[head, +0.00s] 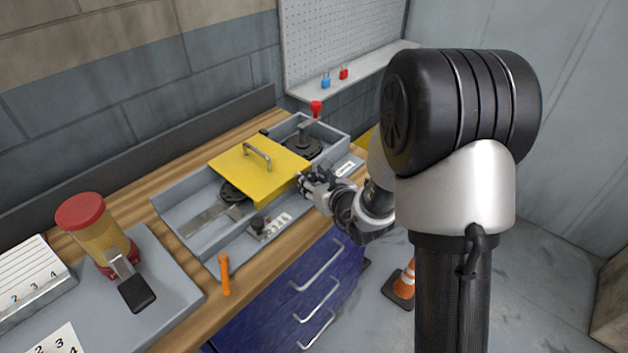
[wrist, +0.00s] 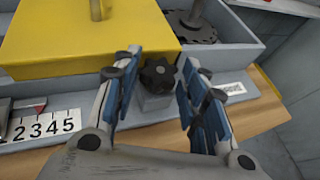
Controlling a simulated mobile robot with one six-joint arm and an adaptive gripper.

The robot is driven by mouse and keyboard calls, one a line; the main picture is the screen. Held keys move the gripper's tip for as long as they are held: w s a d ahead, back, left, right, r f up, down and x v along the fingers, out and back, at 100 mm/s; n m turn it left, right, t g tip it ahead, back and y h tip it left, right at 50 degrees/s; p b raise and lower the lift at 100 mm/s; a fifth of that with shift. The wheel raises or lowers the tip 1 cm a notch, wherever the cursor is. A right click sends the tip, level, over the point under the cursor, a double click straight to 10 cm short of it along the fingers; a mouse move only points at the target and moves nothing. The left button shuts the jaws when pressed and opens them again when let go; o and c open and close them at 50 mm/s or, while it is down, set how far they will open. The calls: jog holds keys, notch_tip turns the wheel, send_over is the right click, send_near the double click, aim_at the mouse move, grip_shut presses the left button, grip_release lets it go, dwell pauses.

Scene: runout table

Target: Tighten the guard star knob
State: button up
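The black star knob (wrist: 158,76) sits on a small grey block beside the yellow guard (wrist: 88,38). In the wrist view, my gripper (wrist: 163,58) is open, with one finger on each side of the knob. Gaps show between both fingers and the knob. In the head view, my gripper (head: 304,181) is at the right front corner of the yellow guard (head: 240,168) and hides the star knob. The guard lies across the grey runout trough (head: 172,203) and has a grey handle on top.
A red-topped lever (head: 316,108) stands behind the guard. Another dark knob (head: 258,224) and a number label are on the trough's front. An orange-handled tool (head: 225,274) lies on the wooden bench. A red-lidded jar (head: 88,228) stands at left.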

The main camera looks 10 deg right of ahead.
jog(key=o, duration=0.3)
jog(key=v, duration=0.7)
jog(key=shift+s, duration=0.25)
